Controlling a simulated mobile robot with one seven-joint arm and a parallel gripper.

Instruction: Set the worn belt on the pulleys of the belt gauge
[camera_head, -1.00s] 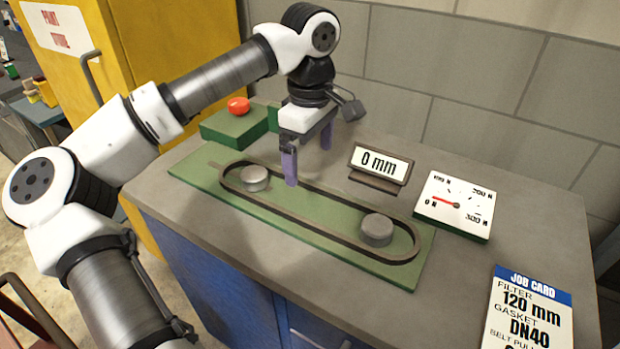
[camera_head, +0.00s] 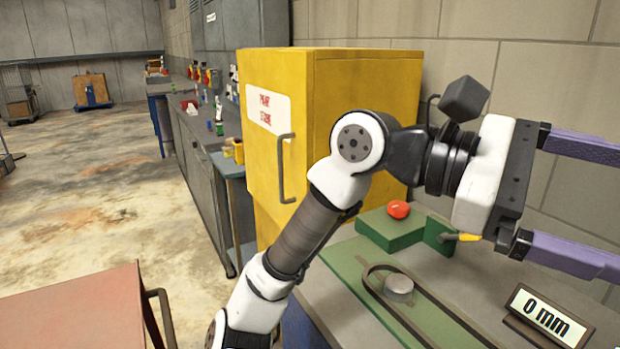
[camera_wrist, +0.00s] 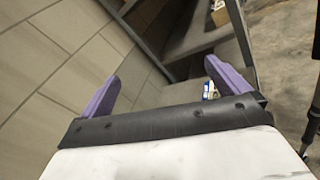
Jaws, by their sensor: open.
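The dark worn belt (camera_head: 440,302) lies as a loop on the green plate of the belt gauge (camera_head: 350,262). The gauge's display (camera_head: 543,312) reads 0 mm.
A green box with a red button (camera_head: 398,210) stands at the gauge's back end. A yellow paint cabinet (camera_head: 345,120) stands left of the bench. A red cart (camera_head: 75,310) is at lower left. Open floor (camera_head: 90,180) lies beyond it.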

